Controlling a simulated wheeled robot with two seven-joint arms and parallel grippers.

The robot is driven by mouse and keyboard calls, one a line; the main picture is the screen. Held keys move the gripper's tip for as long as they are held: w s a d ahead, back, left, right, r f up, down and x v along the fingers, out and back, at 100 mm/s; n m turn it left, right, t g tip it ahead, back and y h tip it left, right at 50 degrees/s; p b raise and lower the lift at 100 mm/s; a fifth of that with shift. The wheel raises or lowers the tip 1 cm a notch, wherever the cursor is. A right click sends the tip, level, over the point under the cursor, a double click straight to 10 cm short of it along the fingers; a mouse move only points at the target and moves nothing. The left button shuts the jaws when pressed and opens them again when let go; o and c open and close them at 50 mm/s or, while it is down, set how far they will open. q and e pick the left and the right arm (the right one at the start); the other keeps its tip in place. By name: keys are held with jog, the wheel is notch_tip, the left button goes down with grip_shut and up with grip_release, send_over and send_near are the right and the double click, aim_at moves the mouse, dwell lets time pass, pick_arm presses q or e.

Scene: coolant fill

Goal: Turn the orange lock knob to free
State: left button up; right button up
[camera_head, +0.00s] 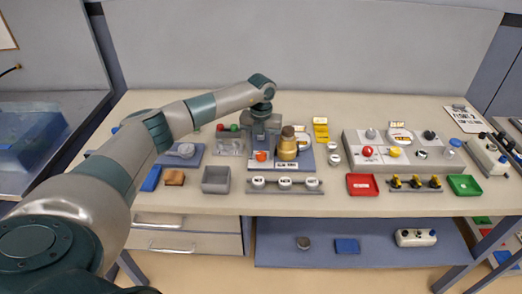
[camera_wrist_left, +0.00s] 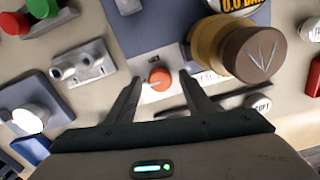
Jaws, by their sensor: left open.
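The orange lock knob (camera_wrist_left: 160,78) sits on a small light plate on a grey-blue base, in front of a brass and brown-capped fitting (camera_wrist_left: 250,50). In the head view the knob (camera_head: 261,155) is at the front left of this fixture. My left gripper (camera_wrist_left: 160,86) is open above the panel, with one finger on each side of the knob in the wrist view. I cannot tell how far the fingertips stand above it, and no contact shows. In the head view the gripper (camera_head: 262,125) points down from the wrist. My right gripper is not in view.
The brass fitting stands close to the right finger. A grey bin (camera_head: 216,180), a row of white round buttons (camera_head: 285,184) and a red tray (camera_head: 362,185) lie along the front. A control panel (camera_head: 382,166) stands right. Red and green buttons (camera_wrist_left: 28,15) are left.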

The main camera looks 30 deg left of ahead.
aim_at(261, 153)
pick_arm(q)
jog(key=shift+r, duration=0.1)
jog(key=shift+r+b, duration=0.3)
jog(key=shift+r, duration=0.25)
notch_tip(261, 153, up, 16)
jog(key=b, duration=0.4)
jog(key=shift+b, duration=0.3)
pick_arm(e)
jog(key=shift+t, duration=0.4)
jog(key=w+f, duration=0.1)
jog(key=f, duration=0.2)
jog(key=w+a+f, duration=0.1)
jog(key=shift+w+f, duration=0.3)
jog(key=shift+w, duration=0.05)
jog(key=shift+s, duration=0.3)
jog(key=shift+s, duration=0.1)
